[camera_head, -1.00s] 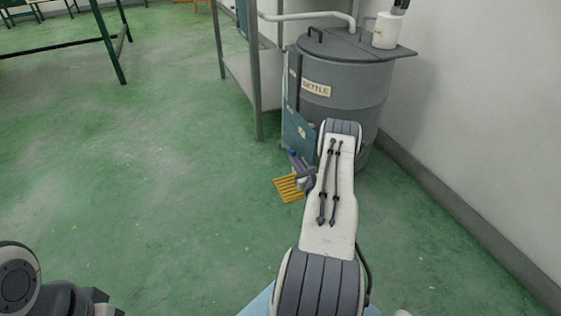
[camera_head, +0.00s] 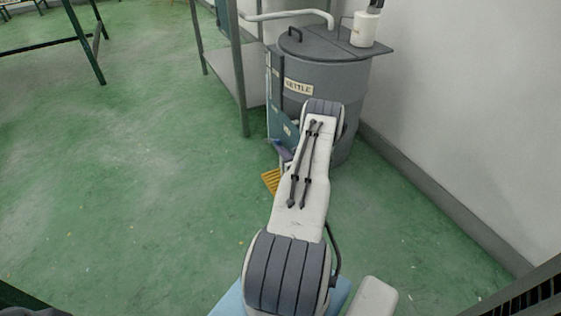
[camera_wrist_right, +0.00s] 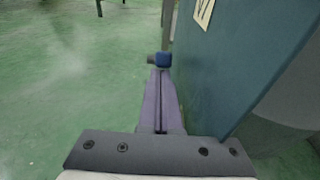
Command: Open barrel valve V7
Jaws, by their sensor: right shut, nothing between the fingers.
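A grey barrel (camera_head: 310,75) labelled KETTLE stands at the upper right in the head view. A teal panel (camera_head: 285,126) stands at its lower left side. It fills the right of the wrist view (camera_wrist_right: 235,60) and bears a cut-off label (camera_wrist_right: 203,12). A small blue part with a dark stub (camera_wrist_right: 163,60), perhaps the valve handle, shows at my fingertips beside the panel; I cannot tell whether they touch. My right gripper (camera_wrist_right: 161,80) has purple fingers, shut and empty. It is mostly behind my arm in the head view (camera_head: 283,150). My left gripper is out of view.
A yellow grate (camera_head: 271,181) lies on the floor below the panel. A grey metal frame with a shelf (camera_head: 232,72) stands left of the barrel. A white wall (camera_head: 470,120) is on the right.

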